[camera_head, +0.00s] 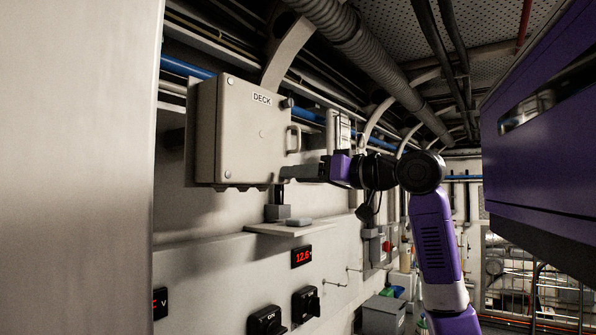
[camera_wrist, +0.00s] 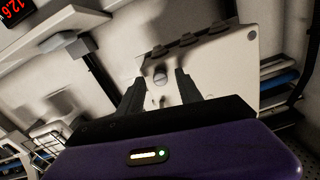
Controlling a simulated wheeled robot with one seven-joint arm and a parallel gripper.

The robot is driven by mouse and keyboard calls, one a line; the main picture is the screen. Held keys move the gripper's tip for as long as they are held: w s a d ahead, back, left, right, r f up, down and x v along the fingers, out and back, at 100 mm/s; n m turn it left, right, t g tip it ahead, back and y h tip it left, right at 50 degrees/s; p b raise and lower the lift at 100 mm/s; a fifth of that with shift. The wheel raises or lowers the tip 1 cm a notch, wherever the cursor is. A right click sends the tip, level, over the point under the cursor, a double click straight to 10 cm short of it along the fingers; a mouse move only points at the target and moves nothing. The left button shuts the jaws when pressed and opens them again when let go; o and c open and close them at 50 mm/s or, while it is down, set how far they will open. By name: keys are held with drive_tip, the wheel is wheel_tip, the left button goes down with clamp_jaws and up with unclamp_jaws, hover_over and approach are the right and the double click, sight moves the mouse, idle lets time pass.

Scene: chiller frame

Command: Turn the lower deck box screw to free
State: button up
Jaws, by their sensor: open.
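The deck box (camera_head: 240,135) is a pale grey wall cabinet marked DECK. My gripper (camera_head: 288,172) is at its lower right edge, coming in from the right. In the wrist view, my gripper (camera_wrist: 159,76) is open, with two dark fingers pointing at the box face (camera_wrist: 215,72). A round, pale slotted screw head (camera_wrist: 160,77) shows between the fingertips, nearer the left one. I cannot tell whether either finger touches it. In the head view the gripper hides this lower screw. A dark upper screw (camera_head: 287,103) sits at the box's upper right edge.
A handle (camera_head: 294,138) stands out on the box's right side, just above my gripper. A small shelf (camera_head: 290,228) with grey blocks juts out below. Blue pipes (camera_head: 188,68) and ducts run overhead. A red display (camera_head: 301,256) and black switches (camera_head: 306,303) are lower on the wall.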

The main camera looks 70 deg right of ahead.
drive_tip(key=shift+w+d, duration=0.1)
drive_tip(key=shift+w, duration=0.25)
clamp_jaws()
drive_tip(key=shift+n, duration=0.3)
drive_tip(key=shift+n+g+b, duration=0.3)
drive_tip(key=shift+n+b, duration=2.15)
drive_tip(key=shift+n, duration=6.05)
